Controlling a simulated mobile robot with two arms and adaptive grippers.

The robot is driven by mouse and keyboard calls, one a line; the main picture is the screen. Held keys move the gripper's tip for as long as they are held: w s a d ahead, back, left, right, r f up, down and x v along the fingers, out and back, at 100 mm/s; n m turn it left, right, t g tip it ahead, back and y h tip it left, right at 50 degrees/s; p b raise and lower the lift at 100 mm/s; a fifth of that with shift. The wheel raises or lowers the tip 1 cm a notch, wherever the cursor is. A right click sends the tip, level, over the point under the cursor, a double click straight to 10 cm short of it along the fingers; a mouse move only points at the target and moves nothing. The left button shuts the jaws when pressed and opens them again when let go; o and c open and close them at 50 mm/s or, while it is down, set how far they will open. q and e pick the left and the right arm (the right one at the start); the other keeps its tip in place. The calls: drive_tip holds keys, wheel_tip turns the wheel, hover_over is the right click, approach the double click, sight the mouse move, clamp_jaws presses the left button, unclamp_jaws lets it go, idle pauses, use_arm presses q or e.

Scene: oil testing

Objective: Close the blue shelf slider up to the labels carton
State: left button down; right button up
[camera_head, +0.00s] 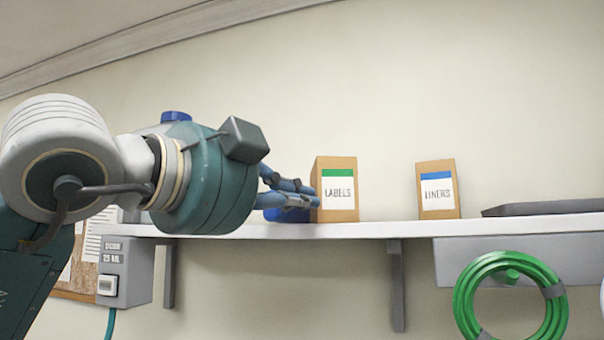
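The labels carton (337,203) is a brown box with a green-topped label, upright on the white shelf. The blue slider (288,215) shows low on the shelf, just left of the carton, partly hidden behind my fingers. My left gripper (314,194) reaches in from the left, its blue fingers pointing right at the carton's left edge. The fingertips lie close together over the slider and the carton's edge in the picture. Whether they touch either one, or are open or shut, I cannot tell. My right gripper is out of view.
The liners carton (438,193) stands farther right on the shelf (390,229), with a bare gap between the cartons. A dark flat tray (545,208) lies at the far right. Below hang a green hose coil (465,302) and a grey box (126,270).

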use_arm(q)
drive_tip(key=a, duration=0.2)
drive_tip(key=w+a+b, duration=0.1)
drive_tip(key=a, duration=0.1)
idle(0.7)
